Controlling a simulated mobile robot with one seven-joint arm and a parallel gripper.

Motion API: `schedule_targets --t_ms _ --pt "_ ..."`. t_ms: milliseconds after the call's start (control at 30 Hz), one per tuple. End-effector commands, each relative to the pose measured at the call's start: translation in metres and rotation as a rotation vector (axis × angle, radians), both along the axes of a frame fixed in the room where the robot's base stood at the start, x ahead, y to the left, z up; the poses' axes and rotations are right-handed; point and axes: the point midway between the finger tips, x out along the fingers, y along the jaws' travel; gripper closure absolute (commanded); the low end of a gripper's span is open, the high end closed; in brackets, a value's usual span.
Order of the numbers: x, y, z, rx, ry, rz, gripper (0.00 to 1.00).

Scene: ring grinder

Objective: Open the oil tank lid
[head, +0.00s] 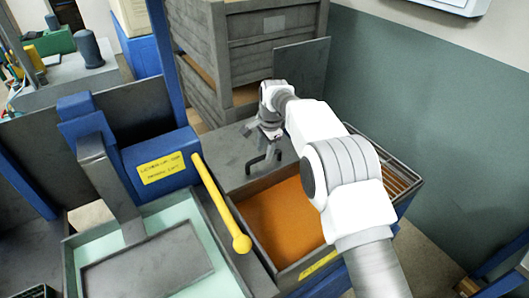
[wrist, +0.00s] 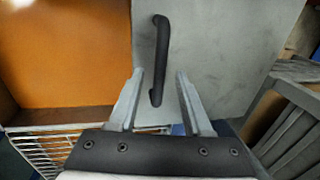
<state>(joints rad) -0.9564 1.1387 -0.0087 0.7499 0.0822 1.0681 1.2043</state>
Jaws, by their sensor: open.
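The oil tank (head: 325,262) is a dark open-topped box with orange inside, which also shows in the wrist view (wrist: 65,50). A flat grey plate, seemingly the lid (head: 228,150), lies at the tank's far end and fills the right of the wrist view (wrist: 225,60). A dark bar handle (head: 264,163) stands on this plate. My gripper (head: 268,131) is open above the plate near the handle. In the wrist view, the handle (wrist: 161,50) lies in line with the gap between my fingers (wrist: 160,76), its near end between them. I cannot tell the remaining height.
A yellow lever (head: 220,205) slopes along the tank's left side. A blue machine block (head: 160,160) stands left of it. Grey slatted crates (head: 250,45) rise behind the plate. A wire rack (head: 402,170) borders the tank's right end, also in the wrist view (wrist: 45,147).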

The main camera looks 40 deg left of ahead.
Motion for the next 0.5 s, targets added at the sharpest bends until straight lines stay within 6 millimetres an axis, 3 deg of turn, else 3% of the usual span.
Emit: schedule_targets --t_ms 500 --pt "-0.006 -0.022 0.117 0.003 -0.003 -0.001 0.5"
